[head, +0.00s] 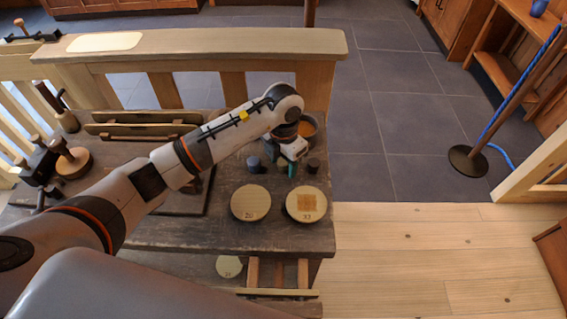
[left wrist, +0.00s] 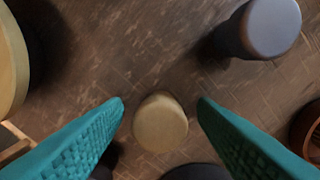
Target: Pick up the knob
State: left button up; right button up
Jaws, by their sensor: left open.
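A pale tan, rounded knob (left wrist: 160,122) stands on the dark wooden bench in the left wrist view. It lies between the two green fingers of my left gripper (left wrist: 161,101), with a visible space on each side. The gripper is open, and no contact shows. In the head view my left gripper (head: 288,171) points down over the bench among small dark pieces, and I cannot make out the tan knob there. My right gripper is not in view.
A dark grey rounded piece (left wrist: 270,28) stands close by. In the head view, a dark piece (head: 254,164) and a brown one (head: 313,165) flank the gripper. Two numbered wooden discs (head: 250,203) (head: 306,204) lie nearer me. A copper bowl (head: 307,127) sits behind.

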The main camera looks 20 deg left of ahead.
pick_arm(q)
jog(key=c, duration=1)
